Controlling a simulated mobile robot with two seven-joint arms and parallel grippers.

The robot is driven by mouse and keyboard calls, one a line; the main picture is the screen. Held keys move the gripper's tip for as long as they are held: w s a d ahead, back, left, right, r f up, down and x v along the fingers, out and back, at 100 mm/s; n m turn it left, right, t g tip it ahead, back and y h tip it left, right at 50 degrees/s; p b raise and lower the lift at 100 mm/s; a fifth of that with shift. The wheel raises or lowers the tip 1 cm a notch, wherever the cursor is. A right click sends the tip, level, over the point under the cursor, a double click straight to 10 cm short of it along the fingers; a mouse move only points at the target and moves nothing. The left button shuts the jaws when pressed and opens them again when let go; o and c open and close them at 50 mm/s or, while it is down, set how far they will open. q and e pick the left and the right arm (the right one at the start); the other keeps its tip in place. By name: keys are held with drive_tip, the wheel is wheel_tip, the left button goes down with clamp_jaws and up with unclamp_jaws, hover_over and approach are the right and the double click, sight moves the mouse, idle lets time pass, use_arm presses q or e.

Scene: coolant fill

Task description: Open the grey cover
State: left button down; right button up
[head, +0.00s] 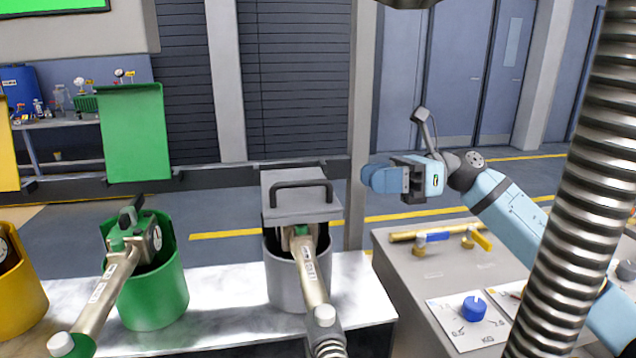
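The grey cover (296,212) is a flat plate with a dark bar handle (301,188). It is at the back of the grey container (283,287), whose mouth shows in front of it. A metal nozzle (311,275) reaches into that container below the cover. I cannot tell the cover's exact angle. My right gripper (382,179) is to the right of the cover, apart from it, with its light-blue end pointing left. Its fingers show from the side, so their gap is unclear. My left gripper is out of view.
A green container (158,291) with its own nozzle (103,291) stands left, an upright green panel (135,133) behind it. A yellow container (20,303) is at far left. A grey bench (402,268) with valves and a blue knob (474,308) is right. A ribbed hose (585,190) crosses the right side.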

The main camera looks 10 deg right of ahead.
sight(318, 182)
drive_tip(key=a, duration=1)
drive_tip(key=shift+c, duration=0.2)
clamp_jaws()
